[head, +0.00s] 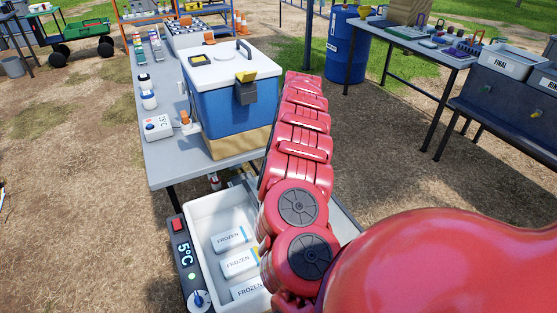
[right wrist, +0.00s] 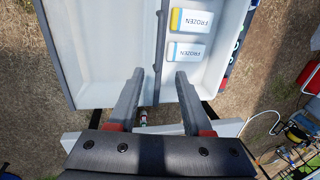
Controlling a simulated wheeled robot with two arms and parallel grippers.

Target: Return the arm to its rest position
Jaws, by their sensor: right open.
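My right arm (head: 297,150) is a red chain of links reaching forward across the head view, and its gripper is hidden there. In the right wrist view my right gripper (right wrist: 160,73) is open, with nothing between its two grey fingers. The bin also shows in the head view (head: 203,215), partly behind the arm. Packs marked FROZEN (head: 229,237) lie in it, and two show in the right wrist view (right wrist: 191,20). My left gripper is not in view.
A blue cooler (head: 235,115) with its white lid down stands on a grey table (head: 170,170) beyond the bin. A 5°C control panel (head: 185,255) flanks the bin. A blue barrel (head: 345,45), another table (head: 400,42) and a FINAL bin (head: 500,65) stand right.

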